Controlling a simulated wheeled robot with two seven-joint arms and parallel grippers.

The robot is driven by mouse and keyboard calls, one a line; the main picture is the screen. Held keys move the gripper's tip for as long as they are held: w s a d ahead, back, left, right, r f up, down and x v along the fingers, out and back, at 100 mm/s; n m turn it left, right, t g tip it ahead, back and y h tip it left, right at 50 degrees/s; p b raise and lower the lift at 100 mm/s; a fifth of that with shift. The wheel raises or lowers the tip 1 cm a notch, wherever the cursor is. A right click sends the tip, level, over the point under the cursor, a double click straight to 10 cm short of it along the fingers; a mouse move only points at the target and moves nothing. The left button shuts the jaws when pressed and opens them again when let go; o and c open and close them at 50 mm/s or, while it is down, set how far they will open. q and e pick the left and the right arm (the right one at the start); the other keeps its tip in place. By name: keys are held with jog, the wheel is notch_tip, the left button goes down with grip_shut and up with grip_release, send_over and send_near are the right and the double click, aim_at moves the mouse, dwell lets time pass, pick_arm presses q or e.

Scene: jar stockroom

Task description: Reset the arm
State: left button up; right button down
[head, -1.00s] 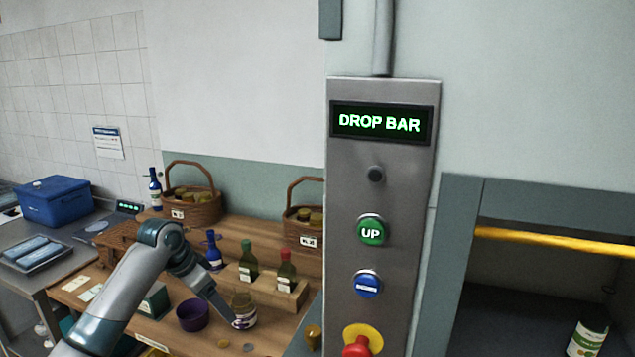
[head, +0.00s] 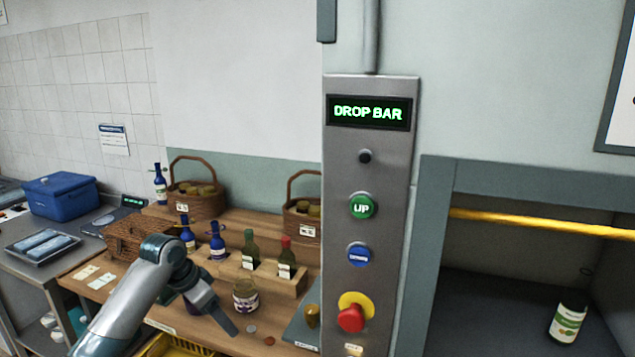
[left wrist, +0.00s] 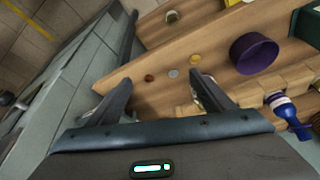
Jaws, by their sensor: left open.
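My left arm comes in from the lower left in the head view, and its gripper (head: 222,312) hangs over the wooden table (head: 205,335). In the left wrist view the two fingers of this gripper (left wrist: 155,92) are spread apart with nothing between them but bare wood. In the head view a glass jar with a label (head: 245,295) stands just right of the gripper, apart from it as far as I can tell. My right gripper is in neither view.
A steel panel reading DROP BAR (head: 369,112) has a green UP button (head: 361,206), a blue button (head: 359,254) and a red knob (head: 351,318). Bottles stand in a wooden rack (head: 270,278). A purple bowl (left wrist: 257,53) and coins lie near the gripper. A yellow bar (head: 540,222) crosses the right opening.

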pick_arm(q)
jog(key=s+d+f+n, duration=0.1)
jog(key=s+d+f, duration=0.2)
jog(key=s+f, duration=0.8)
jog(key=s+d+f+n, duration=0.1)
jog(key=s+d+f, duration=0.2)
jog(key=s+f, duration=0.75)
jog(key=s+a+n+y, duration=0.1)
jog(key=s+a+n, duration=0.1)
jog(key=s, duration=1.1)
jog(key=s+a+n+y, duration=0.2)
jog(key=s, duration=1.1)
notch_tip(320, 180, down, 27)
jog(key=s+b, duration=0.1)
jog(key=s+a+f+g+b, duration=0.1)
jog(key=s+a+f+g, duration=0.1)
jog(key=s+f, duration=1.6)
notch_tip(320, 180, down, 2)
jog(key=shift+s+a+f, duration=0.2)
jog(key=shift+s+a, duration=0.15)
jog(key=shift+a, duration=0.35)
